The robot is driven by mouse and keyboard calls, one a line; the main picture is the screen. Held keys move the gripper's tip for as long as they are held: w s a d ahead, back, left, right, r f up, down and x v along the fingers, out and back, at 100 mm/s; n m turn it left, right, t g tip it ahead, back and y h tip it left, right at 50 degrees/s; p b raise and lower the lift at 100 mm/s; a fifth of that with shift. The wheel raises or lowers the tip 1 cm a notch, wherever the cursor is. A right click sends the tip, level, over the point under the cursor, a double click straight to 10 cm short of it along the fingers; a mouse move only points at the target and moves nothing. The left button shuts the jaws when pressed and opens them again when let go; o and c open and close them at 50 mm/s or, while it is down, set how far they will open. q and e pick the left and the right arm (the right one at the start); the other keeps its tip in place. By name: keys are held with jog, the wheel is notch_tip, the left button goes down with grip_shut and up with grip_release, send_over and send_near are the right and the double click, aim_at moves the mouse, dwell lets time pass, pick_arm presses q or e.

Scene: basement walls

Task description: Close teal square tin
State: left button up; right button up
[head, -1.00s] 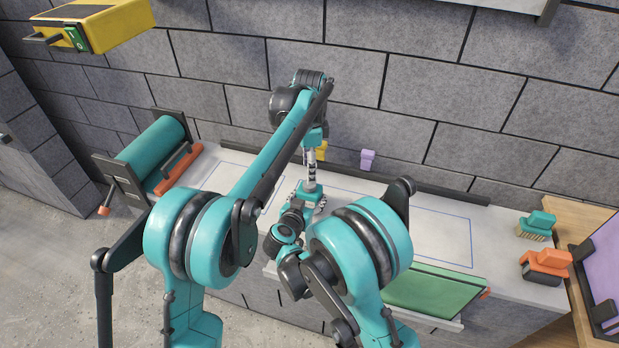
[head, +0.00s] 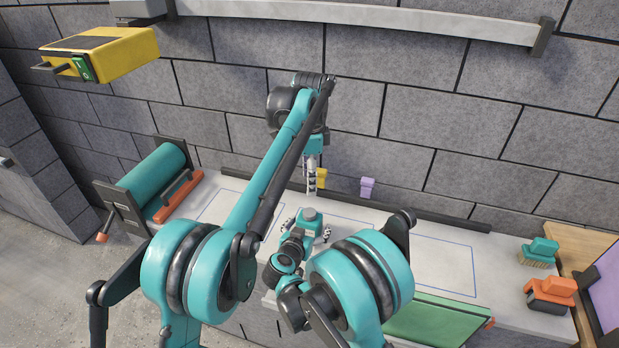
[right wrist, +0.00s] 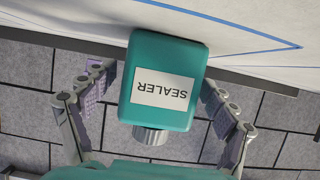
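The teal square tin (right wrist: 188,60) fills the middle of the right wrist view, with a white SEALER label upside down in the picture. A ribbed silver neck or cap (right wrist: 150,136) shows at its lower end there; I cannot tell which. In the head view, the tin (head: 309,213) appears small and upright on the bench. My right gripper (right wrist: 158,97) is open, one finger on each side of the tin, with gaps. My left gripper (head: 312,186) points down above and behind the tin, apart from it. Its fingers are too small to show whether they hold anything.
The pale bench (head: 425,255) has blue outlines and a dark back rail. A yellow object (head: 321,178) and a purple one (head: 368,187) stand at the back. A teal roller (head: 153,180) is at left; a brush (head: 540,252) and an orange tool (head: 550,292) are at right.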

jog(key=v, duration=1.2)
dwell(0.3)
